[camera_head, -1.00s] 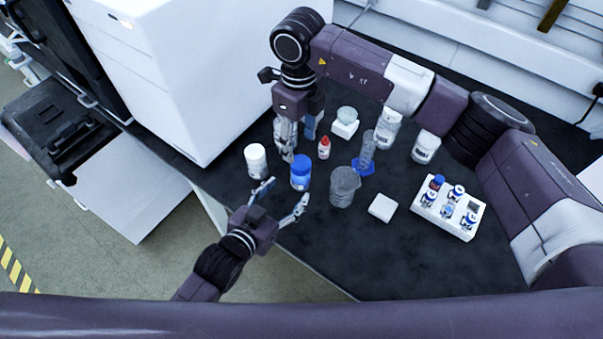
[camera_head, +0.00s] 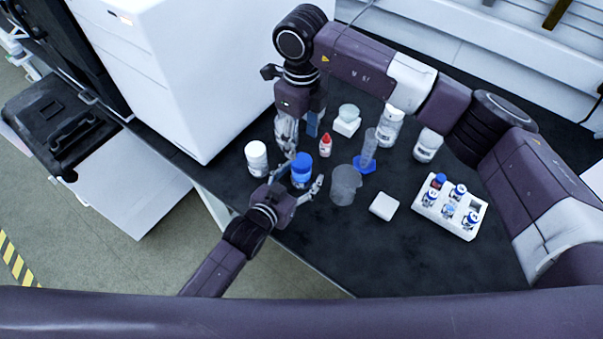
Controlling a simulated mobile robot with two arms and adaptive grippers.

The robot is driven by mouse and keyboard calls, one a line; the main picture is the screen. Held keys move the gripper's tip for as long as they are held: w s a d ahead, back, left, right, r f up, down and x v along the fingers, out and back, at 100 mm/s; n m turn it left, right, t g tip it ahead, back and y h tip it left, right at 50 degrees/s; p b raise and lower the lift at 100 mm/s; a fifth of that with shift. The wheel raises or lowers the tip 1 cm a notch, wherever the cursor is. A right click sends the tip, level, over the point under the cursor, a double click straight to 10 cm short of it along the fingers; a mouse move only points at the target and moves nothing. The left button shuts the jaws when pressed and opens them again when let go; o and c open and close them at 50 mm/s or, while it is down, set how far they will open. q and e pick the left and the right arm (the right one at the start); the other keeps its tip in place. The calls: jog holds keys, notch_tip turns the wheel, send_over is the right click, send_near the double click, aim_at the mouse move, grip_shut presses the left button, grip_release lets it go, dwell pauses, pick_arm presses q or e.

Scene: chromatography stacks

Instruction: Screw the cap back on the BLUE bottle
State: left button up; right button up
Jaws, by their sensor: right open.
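The blue bottle (camera_head: 302,168) stands upright on the dark bench near its front left edge. Its top looks blue; I cannot tell at this size whether that is a cap. My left gripper (camera_head: 301,181) comes from the front, its fingers spread either side of the blue bottle's near side. It looks open, and I cannot tell if a finger touches. My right gripper (camera_head: 299,138) points down just behind the blue bottle, open, with its fingers apart. I see no separate loose cap.
A white-capped bottle (camera_head: 257,158) stands left of the blue one. A red-capped dropper bottle (camera_head: 325,146), a clear beaker (camera_head: 345,185), a blue-based cylinder (camera_head: 366,159) and a white block (camera_head: 384,206) stand to the right. A white vial rack (camera_head: 462,231) is farther right. The front right bench is clear.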

pick_arm(q)
grip_shut()
pick_arm(e)
jog(key=n, duration=0.8)
jog(key=shift+n, duration=0.3)
jog(key=n, duration=0.9)
